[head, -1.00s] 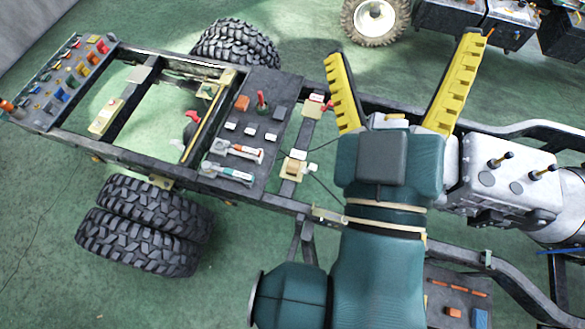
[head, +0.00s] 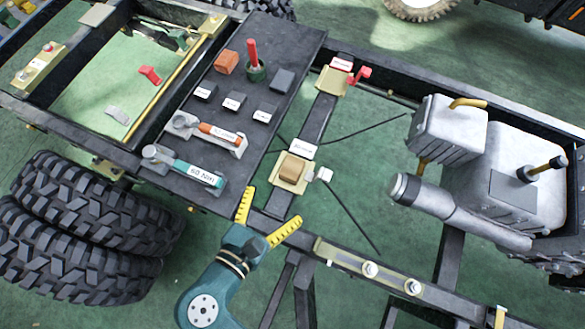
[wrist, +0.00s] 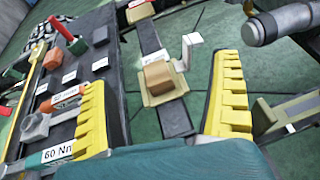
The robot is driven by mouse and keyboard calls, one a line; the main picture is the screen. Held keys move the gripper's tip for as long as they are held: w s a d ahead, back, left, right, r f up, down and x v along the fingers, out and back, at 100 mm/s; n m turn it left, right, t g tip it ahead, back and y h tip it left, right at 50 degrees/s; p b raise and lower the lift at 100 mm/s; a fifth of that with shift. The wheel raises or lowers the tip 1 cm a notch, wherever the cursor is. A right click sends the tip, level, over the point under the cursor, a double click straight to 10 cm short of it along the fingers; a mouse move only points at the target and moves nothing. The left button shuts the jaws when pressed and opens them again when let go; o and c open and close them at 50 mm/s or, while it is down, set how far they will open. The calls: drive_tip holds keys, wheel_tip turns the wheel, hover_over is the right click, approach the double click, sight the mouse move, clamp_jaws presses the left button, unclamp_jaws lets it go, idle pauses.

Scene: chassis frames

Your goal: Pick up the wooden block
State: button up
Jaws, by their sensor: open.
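The wooden block (head: 292,168) is a small tan-brown box. It sits on a cream square plate (head: 277,183) on a dark crossbar of the chassis frame. In the wrist view the block (wrist: 158,76) lies ahead, between and beyond my fingers. My gripper (head: 272,212) has yellow ridged fingers spread wide with nothing between them. It is just below the block in the head view, apart from it. In the wrist view my gripper's fingers (wrist: 165,107) frame the plate from left and right.
A white-labelled tag (head: 303,151) stands behind the block, and a small white piece (head: 324,174) is at its right. Left is a dark panel (head: 291,47) with torque wrenches, an orange block (head: 226,62) and a red-handled tool (head: 253,56). A grey engine (head: 500,170) stands right.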

drive_tip(key=s+a+f+n+y+b, duration=0.2)
drive_tip(key=a+f+b, duration=0.15)
drive_tip(key=f, duration=0.55)
drive_tip(key=b, duration=0.6)
approach(287, 179)
drive_tip(key=shift+t, duration=0.3)
drive_tip(key=x, duration=0.5)
drive_tip(key=shift+f, duration=0.2)
drive_tip(key=b+x, duration=0.3)
drive_tip(key=x, duration=0.2)
drive_tip(key=shift+w+d, duration=0.2)
drive_tip(key=shift+w, duration=0.1)
drive_tip(key=shift+s, duration=0.15)
drive_tip(key=shift+c, duration=0.5)
drive_tip(key=c, duration=1.2)
